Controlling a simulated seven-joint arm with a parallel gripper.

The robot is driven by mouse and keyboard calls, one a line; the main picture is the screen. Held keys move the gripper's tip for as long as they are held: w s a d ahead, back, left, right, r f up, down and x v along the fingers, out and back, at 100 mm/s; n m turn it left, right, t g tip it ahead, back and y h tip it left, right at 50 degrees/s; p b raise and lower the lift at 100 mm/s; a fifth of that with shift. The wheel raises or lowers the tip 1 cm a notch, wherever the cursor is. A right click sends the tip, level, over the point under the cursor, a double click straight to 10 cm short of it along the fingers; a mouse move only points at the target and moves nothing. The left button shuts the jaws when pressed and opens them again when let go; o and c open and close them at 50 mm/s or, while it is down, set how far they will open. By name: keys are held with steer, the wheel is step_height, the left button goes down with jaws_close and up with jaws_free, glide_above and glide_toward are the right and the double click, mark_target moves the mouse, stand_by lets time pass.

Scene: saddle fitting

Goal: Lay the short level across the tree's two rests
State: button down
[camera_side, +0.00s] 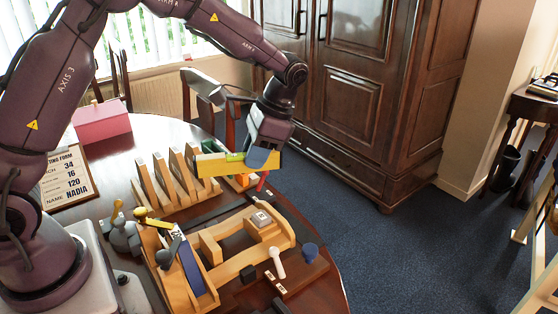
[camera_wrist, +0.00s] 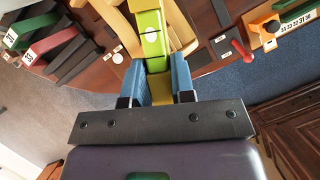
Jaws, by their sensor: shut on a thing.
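The short level (camera_side: 212,166) is a yellow bar with a bright green vial block. My gripper (camera_side: 262,158) is shut on it near its right end in the side view and holds it in the air, roughly horizontal. In the wrist view, the blue fingers of my gripper (camera_wrist: 160,88) close on the level, whose green part (camera_wrist: 151,35) points away from me. The tree (camera_side: 283,229), a pale wooden frame with a curved end, lies on the table below and apart from the level. In the wrist view, the level partly hides the wooden tree (camera_wrist: 118,22); its two rests are hard to make out.
A wooden rack (camera_side: 150,186) with several upright slats stands behind the tree. A red-handled tool (camera_wrist: 239,49) lies near the table edge. A lettered board (camera_side: 68,178) lies left.

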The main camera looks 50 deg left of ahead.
step_height(320, 180, down, 7)
steer(key=s+d+n+h, duration=0.1)
steer(key=s+n, duration=0.1)
steer(key=n, duration=0.2)
steer(key=shift+s+d+n+h, duration=0.25)
steer(key=shift+s+n+h, duration=0.05)
steer(key=shift+s+h, duration=0.1)
steer(key=shift+f, duration=1.95)
stand_by(2.1)
stand_by(0.5)
steer(key=shift+c, duration=2.4)
jaws_free()
steer(key=shift+r, duration=2.5)
